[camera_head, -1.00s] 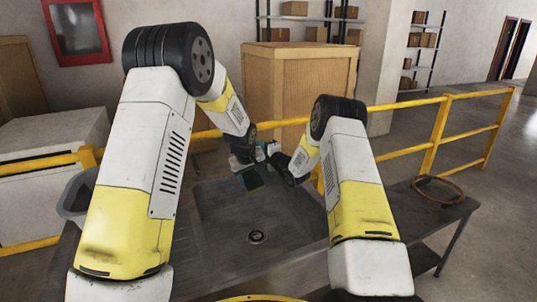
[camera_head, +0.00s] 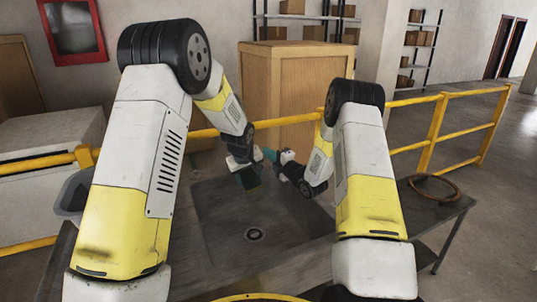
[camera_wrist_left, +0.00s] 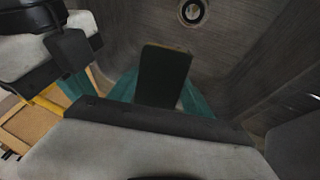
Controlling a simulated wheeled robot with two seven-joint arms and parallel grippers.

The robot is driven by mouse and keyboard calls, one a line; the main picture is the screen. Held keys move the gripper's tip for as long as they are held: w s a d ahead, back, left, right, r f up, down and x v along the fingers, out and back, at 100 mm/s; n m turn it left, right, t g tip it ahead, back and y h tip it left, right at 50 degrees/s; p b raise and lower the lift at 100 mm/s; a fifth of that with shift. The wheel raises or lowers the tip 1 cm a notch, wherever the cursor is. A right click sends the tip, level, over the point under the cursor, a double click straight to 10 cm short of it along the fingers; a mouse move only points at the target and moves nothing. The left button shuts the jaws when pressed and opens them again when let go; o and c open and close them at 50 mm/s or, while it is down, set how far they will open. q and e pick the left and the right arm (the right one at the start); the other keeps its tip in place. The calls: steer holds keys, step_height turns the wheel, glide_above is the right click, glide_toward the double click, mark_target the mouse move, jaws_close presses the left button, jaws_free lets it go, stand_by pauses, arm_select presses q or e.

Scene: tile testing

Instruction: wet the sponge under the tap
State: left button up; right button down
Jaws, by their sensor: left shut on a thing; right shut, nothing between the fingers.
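The sponge (camera_head: 251,181), a dark green slab, is held over the back part of the sink (camera_head: 215,218). My left gripper (camera_head: 246,172) is shut on it. In the left wrist view the sponge (camera_wrist_left: 163,76) stands between my teal fingers, with the drain beyond it. My right gripper (camera_head: 270,154) is shut and empty, just right of the left gripper at the back of the sink. Its white body (camera_wrist_left: 40,45) also shows at upper left in the left wrist view. I cannot make out the tap behind the grippers, nor any running water.
The drain (camera_head: 254,234) lies in the open sink floor. A brown ring (camera_head: 433,188) lies on the counter at right. A yellow railing (camera_head: 400,149) runs behind, with a wooden crate (camera_head: 288,90) beyond. A grey bin (camera_head: 74,192) stands at left.

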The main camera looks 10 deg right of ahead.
arm_select(q)
steer(key=s+a, duration=0.1)
steer(key=s, duration=0.6)
steer(key=shift+s+a, duration=0.15)
steer(key=shift+a, duration=0.25)
stand_by(1.1)
steer(key=s+a+r, duration=0.1)
steer(key=s+r, duration=0.3)
steer(key=s, duration=0.1)
stand_by(0.4)
steer(key=shift+a, duration=0.1)
